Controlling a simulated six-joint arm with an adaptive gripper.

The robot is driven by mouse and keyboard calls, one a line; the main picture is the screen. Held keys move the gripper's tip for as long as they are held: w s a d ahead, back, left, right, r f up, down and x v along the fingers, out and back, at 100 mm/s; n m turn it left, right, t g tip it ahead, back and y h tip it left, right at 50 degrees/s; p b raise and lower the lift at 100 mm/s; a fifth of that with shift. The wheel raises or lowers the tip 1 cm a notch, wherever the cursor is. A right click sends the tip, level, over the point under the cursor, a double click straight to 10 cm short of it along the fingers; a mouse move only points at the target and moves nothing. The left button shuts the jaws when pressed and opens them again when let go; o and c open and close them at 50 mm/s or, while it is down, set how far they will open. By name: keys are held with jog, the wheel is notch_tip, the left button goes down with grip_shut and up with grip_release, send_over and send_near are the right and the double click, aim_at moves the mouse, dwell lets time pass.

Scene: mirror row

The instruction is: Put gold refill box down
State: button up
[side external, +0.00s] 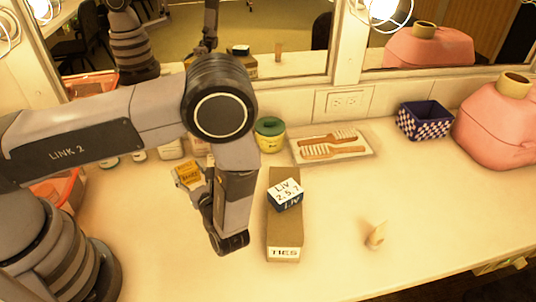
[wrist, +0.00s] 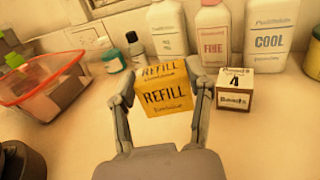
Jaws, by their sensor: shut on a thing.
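The gold refill box (wrist: 167,96) is yellow with "REFILL" printed on two faces. My gripper (wrist: 160,98) is shut on it, one finger on each side, in the wrist view. The box appears slightly tilted there, and I cannot tell whether its base touches the counter. In the side external view the gold box (side external: 188,174) shows to the left of my gripper (side external: 200,185), whose fingers are largely hidden behind my wrist.
A small white-and-brown box (wrist: 235,92) stands just right of the gripper, with bottles (wrist: 267,35) behind. A red-rimmed container (wrist: 40,85) is at left. A long brown TIES box (side external: 285,225) carries a small LIV box (side external: 286,193). The front counter is mostly clear.

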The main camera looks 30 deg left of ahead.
jog(key=f, duration=0.4)
jog(key=shift+d, duration=0.35)
jog(key=shift+f, duration=2)
jog(key=o, duration=0.9)
jog(key=shift+f, duration=0.1)
jog(key=shift+o, duration=0.2)
